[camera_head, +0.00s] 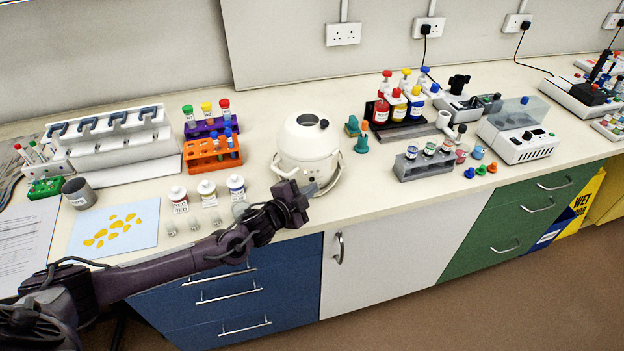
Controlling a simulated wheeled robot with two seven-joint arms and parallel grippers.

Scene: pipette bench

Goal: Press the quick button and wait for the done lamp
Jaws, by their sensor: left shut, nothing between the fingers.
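A white round machine, which looks like a small centrifuge (305,138), stands on the bench at the middle of the view. It has a dark knob on its lid. My left arm comes in from the lower left, and its gripper (312,189) is shut and empty at the machine's lower front. The gripper covers part of the machine's front base, and I cannot tell whether it touches. I cannot make out the quick button or the done lamp; they are hidden or too small. My right gripper is not in view.
Capped bottles (207,192) and small vials stand left of my gripper. An orange tube rack (212,153) is behind them. Teal pieces (361,144) and a grey jar rack (428,164) stand to the right. The bench front between the machine and that rack is clear.

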